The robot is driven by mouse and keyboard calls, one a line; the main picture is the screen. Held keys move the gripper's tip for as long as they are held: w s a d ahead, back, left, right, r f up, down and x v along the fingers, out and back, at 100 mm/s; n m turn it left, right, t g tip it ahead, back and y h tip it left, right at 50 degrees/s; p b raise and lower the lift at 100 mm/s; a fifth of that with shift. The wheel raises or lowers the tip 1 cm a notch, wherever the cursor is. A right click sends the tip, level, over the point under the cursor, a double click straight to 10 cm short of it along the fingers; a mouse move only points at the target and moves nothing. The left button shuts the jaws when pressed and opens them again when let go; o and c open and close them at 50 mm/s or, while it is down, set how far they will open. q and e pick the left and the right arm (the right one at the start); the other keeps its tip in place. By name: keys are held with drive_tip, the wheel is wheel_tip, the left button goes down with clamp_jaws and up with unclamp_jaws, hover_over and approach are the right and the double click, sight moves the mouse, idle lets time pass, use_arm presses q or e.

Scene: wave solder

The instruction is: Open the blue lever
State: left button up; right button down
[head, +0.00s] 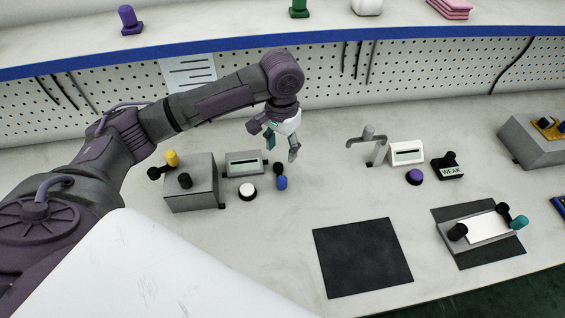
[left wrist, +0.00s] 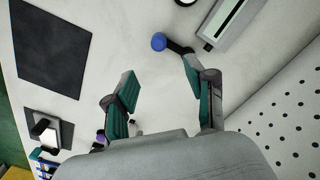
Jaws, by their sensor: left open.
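The blue lever (head: 282,183) is a short black arm with a blue knob, lying low on the table in front of the display box. The blue knob (left wrist: 158,42) also shows in the left wrist view, just beyond the fingertips, with its black arm running right. My left gripper (head: 281,145) hangs above and behind the lever, pointing down. Its teal-padded fingers (left wrist: 158,88) are spread apart with nothing between them. They look clear of the lever. My right gripper is in neither view.
A grey display box (head: 244,163), a white button (head: 247,191) and a grey box (head: 190,184) with a yellow-knobbed lever (head: 172,158) stand left of the blue lever. A black mat (head: 362,258) lies right. Pegboard (head: 330,76) rises behind. Table between mat and lever is clear.

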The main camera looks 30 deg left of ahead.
sight(282, 178)
use_arm(q)
drive_tip(key=f, duration=0.3)
drive_tip(key=shift+s+d+f, duration=0.1)
drive_tip(key=shift+s+d, duration=0.05)
drive_tip(key=shift+s, duration=0.2)
wheel_tip(282, 178, down, 9)
drive_tip(key=shift+w+f+p, duration=0.15)
drive_tip(key=shift+p, duration=0.55)
drive_tip(key=shift+f, duration=0.55)
drive_tip(key=c, duration=1)
clamp_jaws()
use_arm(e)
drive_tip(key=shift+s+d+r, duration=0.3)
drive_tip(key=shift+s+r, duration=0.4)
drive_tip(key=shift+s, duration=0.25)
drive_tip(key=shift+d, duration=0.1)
